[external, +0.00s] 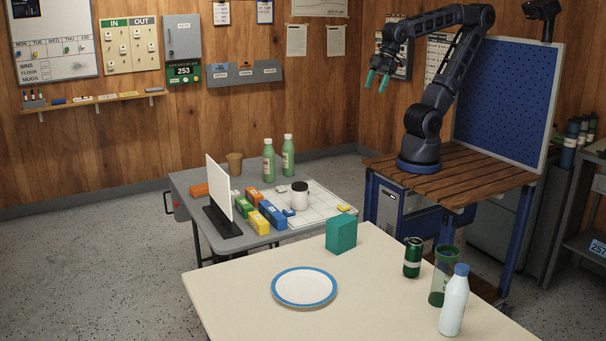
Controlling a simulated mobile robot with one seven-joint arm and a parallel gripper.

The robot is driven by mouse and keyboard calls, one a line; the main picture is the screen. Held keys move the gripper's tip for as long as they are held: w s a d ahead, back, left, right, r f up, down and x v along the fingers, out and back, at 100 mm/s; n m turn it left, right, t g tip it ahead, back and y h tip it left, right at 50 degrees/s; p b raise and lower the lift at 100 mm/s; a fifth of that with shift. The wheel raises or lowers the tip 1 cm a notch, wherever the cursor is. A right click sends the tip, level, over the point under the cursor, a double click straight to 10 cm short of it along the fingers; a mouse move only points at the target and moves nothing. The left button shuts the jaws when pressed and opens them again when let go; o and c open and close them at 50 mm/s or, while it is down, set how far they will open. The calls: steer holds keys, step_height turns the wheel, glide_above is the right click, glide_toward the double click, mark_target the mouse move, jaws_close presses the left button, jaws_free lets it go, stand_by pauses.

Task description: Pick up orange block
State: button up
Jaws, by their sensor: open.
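A small orange block (254,194) lies on the grey table (184,183), in a cluster with a green block (243,207), a yellow block (258,223) and a blue block (273,215). A pale label or face shows on the orange block. Another orange piece (199,190) lies farther left, partly behind the upright white panel (218,186); its full shape is hidden. My gripper (377,80), with teal fingertips, is open and empty, high above the table and to the right of the blocks.
Two green bottles (288,156), a brown cup (234,163) and a white jar (299,195) stand near the blocks. The front table holds a teal box (341,235), plate (304,287), green can (413,257), green tumbler (441,276) and white bottle (454,301).

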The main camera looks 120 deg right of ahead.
steer(key=w+d+f+n+g+h, duration=0.1)
steer(key=w+d+n, duration=0.1)
steer(key=w, duration=0.5)
steer(key=w+d+f+n+g+h, duration=0.1)
steer(key=w+d+n, duration=0.1)
steer(key=w, duration=0.5)
steer(key=n+g+h, duration=0.2)
steer(key=n, duration=1.1)
glide_above(254, 192)
steer(key=a, duration=0.3)
steer(key=f, duration=3.2)
steer(key=shift+s+a+f, duration=0.15)
steer(key=shift+a+f, duration=0.05)
steer(key=x, duration=0.5)
steer(key=shift+d+f, duration=0.1)
steer(key=shift+f, duration=0.3)
steer(key=shift+x, duration=2.6)
steer(key=shift+f, duration=0.3)
